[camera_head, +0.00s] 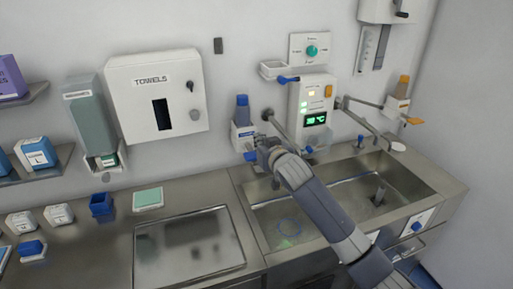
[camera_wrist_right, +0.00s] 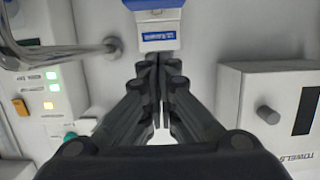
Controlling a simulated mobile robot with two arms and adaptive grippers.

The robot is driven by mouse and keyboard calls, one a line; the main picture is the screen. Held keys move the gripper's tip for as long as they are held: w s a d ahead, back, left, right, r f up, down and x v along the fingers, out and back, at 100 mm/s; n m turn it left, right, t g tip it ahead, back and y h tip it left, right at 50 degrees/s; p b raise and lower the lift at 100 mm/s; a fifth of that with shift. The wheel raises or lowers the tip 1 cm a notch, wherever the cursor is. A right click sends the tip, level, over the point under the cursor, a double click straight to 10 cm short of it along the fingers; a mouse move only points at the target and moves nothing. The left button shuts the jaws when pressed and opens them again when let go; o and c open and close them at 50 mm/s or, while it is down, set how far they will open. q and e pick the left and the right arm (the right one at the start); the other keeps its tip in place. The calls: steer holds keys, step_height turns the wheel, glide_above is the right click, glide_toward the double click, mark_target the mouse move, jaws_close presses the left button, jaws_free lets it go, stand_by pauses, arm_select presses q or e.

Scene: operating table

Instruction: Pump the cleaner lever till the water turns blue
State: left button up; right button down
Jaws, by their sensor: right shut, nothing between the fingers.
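A cleaner dispenser with a blue bottle (camera_head: 242,108) in a white holder (camera_head: 240,131) hangs on the wall left of the control panel. Its white front with a blue label shows in the wrist view (camera_wrist_right: 158,37). A small blue part (camera_head: 250,156), perhaps the lever, sits at its lower edge. My right gripper (camera_head: 262,143) is at the dispenser's right front, its fingers shut and empty; in the wrist view (camera_wrist_right: 158,62) the fingertips point at the dispenser; contact is unclear. The sink basin (camera_head: 338,193) looks grey, with a faint blue ring and green patch at its left. My left gripper is out of view.
The control panel (camera_head: 312,105) with green display and the metal faucet (camera_head: 372,123) are right of the gripper. A second dispenser with an orange bottle (camera_head: 402,88) hangs further right. The towel box (camera_head: 158,95) is left. My right arm crosses over the sink.

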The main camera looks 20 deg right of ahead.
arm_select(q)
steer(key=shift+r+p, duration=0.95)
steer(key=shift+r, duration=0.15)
arm_select(e)
steer(key=shift+w+f, duration=0.45)
steer(key=shift+f, duration=0.35)
steer(key=shift+w+f, duration=0.5)
steer(key=shift+f, duration=0.3)
steer(key=shift+w+f, duration=0.45)
steer(key=shift+f, duration=0.35)
steer(key=shift+a, duration=0.1)
arm_select(q)
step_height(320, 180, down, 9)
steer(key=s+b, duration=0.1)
steer(key=b, duration=0.8)
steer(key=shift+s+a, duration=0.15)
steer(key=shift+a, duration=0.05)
arm_select(e)
steer(key=s+r+t, duration=0.1)
steer(key=s+t, duration=0.2)
steer(key=s, duration=0.8)
steer(key=shift+s+d+r, duration=0.2)
steer(key=shift+r, duration=0.05)
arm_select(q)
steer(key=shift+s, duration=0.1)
